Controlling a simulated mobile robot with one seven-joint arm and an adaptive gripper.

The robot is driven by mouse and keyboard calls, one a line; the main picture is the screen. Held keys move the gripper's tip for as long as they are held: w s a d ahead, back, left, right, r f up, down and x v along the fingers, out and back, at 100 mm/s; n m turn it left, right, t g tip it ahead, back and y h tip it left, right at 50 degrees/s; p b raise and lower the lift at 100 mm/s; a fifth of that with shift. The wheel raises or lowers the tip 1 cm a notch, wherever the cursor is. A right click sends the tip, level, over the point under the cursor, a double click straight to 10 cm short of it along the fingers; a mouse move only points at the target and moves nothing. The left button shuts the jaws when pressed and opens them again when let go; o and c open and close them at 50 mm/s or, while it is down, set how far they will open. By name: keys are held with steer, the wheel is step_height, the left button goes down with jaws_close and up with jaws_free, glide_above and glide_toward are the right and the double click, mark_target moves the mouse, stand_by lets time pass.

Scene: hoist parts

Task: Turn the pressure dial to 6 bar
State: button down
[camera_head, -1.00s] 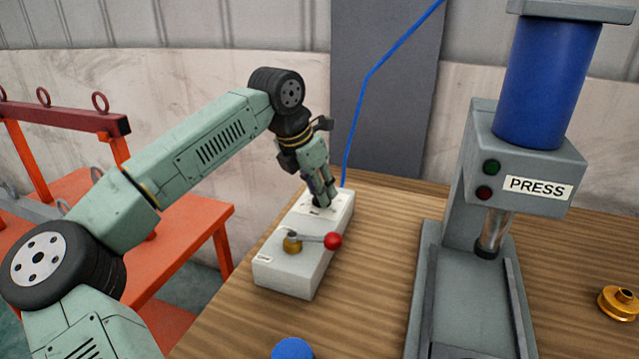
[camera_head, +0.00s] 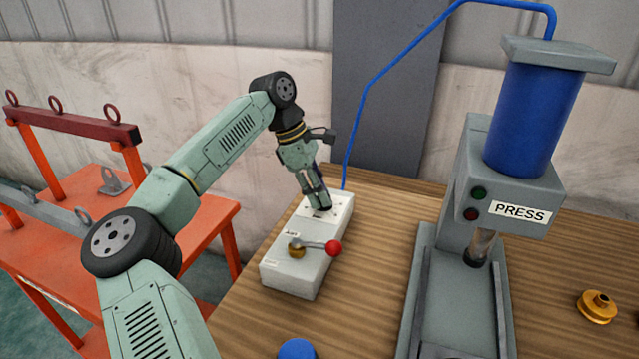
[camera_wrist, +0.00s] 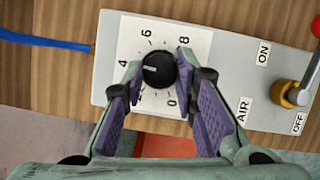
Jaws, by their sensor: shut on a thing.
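The black pressure dial (camera_wrist: 158,70) sits on a white scale plate (camera_wrist: 196,50) marked 0 to 8. Its white pointer line points left, at about the 4. My gripper (camera_wrist: 160,63) is shut on the dial, with one purple-padded finger on either side of it. In the head view my gripper (camera_head: 319,208) reaches down onto the far end of the pale control box (camera_head: 290,272) and hides the dial.
The box's AIR lever with a red knob (camera_head: 334,247) is at its near end, by ON and OFF labels. A blue hose (camera_head: 352,135) runs up behind the box. The press (camera_head: 465,190) stands to the right, and a blue round thing (camera_head: 297,349) is in front.

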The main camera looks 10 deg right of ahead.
steer(key=m+g, duration=0.1)
steer(key=m, duration=0.2)
steer(key=m+y+p, duration=0.1)
steer(key=m, duration=0.1)
steer(key=shift+w+d+m+g, duration=0.2)
steer(key=shift+m+g, duration=0.2)
steer(key=m+y, duration=0.1)
steer(key=m, duration=0.1)
steer(key=m+y, duration=0.1)
steer(key=m, duration=0.1)
steer(key=shift+d+m+g, duration=0.15)
steer(key=shift+m+g, duration=0.15)
steer(key=shift+m, duration=0.1)
steer(key=c, duration=1.3)
jaws_free()
steer(key=shift+w+r, duration=0.1)
step_height(320, 180, up, 10)
